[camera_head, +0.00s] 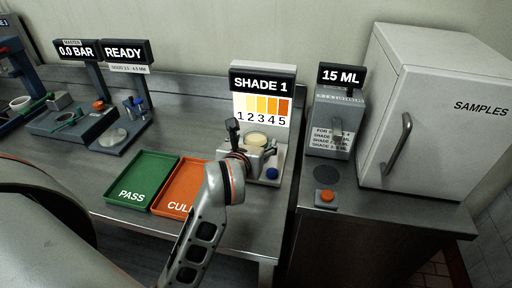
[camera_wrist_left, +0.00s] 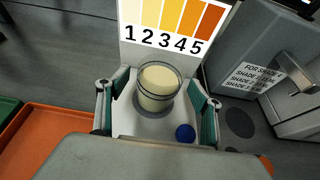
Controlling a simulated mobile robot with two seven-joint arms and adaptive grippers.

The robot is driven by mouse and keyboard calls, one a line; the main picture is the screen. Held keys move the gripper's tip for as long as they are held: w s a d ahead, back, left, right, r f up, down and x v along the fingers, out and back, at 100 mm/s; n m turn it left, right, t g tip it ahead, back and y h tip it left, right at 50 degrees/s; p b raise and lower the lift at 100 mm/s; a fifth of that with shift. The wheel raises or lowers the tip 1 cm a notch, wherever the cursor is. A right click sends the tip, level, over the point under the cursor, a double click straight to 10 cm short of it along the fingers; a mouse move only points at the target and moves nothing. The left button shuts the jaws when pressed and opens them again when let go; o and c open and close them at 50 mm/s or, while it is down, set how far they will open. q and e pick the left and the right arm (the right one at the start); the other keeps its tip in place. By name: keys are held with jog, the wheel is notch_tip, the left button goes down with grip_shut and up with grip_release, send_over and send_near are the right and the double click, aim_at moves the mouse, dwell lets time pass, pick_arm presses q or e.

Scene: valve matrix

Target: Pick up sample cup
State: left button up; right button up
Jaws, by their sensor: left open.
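The sample cup (camera_head: 256,139) is a clear cup with pale yellow content. It stands upright on the light stand under the SHADE 1 sign. In the left wrist view the cup (camera_wrist_left: 158,88) sits between and slightly beyond the two fingers. My left gripper (camera_head: 251,152) is open at the stand, its fingers apart on either side of the cup. In the left wrist view the gripper (camera_wrist_left: 155,100) shows a gap between each finger and the cup. Part of the stand is hidden behind the gripper. My right gripper is not in view.
A blue button (camera_head: 272,174) is on the stand near the cup. The green PASS tray (camera_head: 146,165) and orange CULL tray (camera_head: 168,192) lie left. The 15 ML dispenser (camera_head: 336,120), an orange button (camera_head: 327,196) and the white SAMPLES cabinet (camera_head: 435,110) are right.

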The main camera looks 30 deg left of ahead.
pick_arm(q)
jog(key=shift+w+a+f, duration=0.15)
jog(key=shift+w+f, duration=0.1)
jog(key=shift+w, duration=0.3)
jog(key=c, duration=1.5)
jog(key=shift+r, duration=0.15)
